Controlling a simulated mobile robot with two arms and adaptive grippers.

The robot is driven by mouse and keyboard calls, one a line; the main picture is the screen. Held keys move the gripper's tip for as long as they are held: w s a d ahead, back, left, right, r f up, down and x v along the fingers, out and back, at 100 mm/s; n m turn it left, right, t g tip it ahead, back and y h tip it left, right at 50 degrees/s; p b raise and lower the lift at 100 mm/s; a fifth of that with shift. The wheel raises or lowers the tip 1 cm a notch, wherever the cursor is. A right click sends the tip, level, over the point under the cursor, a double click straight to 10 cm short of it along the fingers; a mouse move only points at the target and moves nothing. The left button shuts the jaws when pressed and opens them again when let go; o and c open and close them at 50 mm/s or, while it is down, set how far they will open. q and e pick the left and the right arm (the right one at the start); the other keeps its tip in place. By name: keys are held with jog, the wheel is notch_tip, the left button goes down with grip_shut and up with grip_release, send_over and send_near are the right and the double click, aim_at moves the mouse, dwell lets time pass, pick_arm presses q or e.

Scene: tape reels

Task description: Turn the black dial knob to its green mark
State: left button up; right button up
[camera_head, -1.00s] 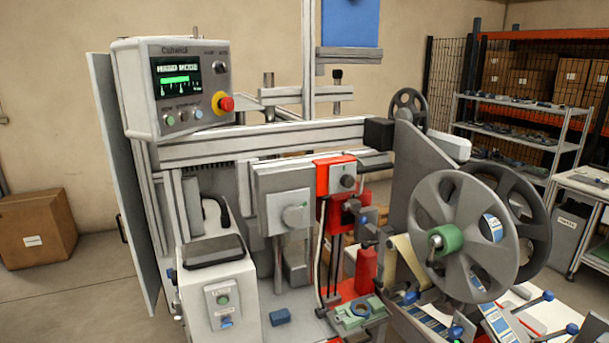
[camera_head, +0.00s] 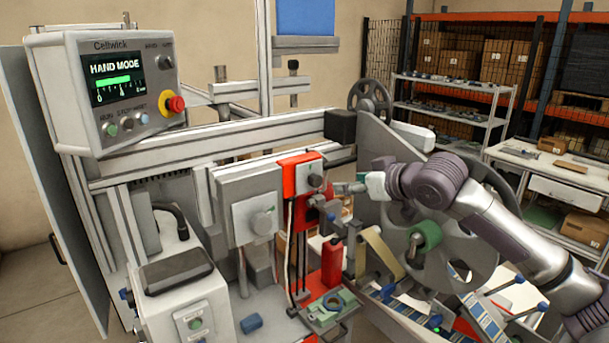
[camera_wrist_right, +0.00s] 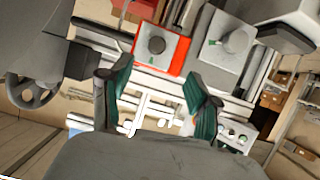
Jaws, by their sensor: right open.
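The black dial knob (camera_head: 315,181) sits on a light square plate on the red bracket (camera_head: 289,181) of the machine. In the right wrist view the knob (camera_wrist_right: 156,45) shows round and dark, near the top centre, with a small green spot on the plate below it. My right gripper (camera_head: 342,188) is just right of the knob in the head view, apart from it. In the right wrist view its two dark green fingers stand wide apart and empty (camera_wrist_right: 158,85), with the knob beyond them. Where the knob points is too small to tell. My left gripper is not in view.
A grey box with a grey knob (camera_head: 262,222) stands left of the red bracket. The large reel (camera_head: 455,245) is behind my right arm. A control panel (camera_head: 105,90) shows "HAND MODE". A red block (camera_head: 331,262) stands below the knob. A frame beam runs above.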

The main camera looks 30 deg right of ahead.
aim_at(318, 180)
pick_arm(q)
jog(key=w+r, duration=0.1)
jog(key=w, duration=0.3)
pick_arm(e)
jog(key=p+x, duration=0.1)
jog(key=x, duration=0.1)
jog(key=r+p+x, duration=0.1)
jog(key=p+x, duration=0.1)
jog(key=x, duration=0.1)
jog(key=p+x, duration=0.2)
jog(key=x, duration=0.1)
jog(key=shift+w+r, duration=0.15)
jog(key=shift+w, duration=0.2)
jog(key=p+x, duration=0.1)
jog(key=x, duration=0.2)
jog(key=shift+w+d+f+p, duration=0.15)
jog(key=shift+w+f+p, duration=0.1)
jog(key=shift+w+p, duration=0.05)
jog(key=shift+x, duration=0.75)
jog(key=shift+f, duration=0.15)
jog(key=shift+c, duration=0.8)
jog(key=c, duration=1)
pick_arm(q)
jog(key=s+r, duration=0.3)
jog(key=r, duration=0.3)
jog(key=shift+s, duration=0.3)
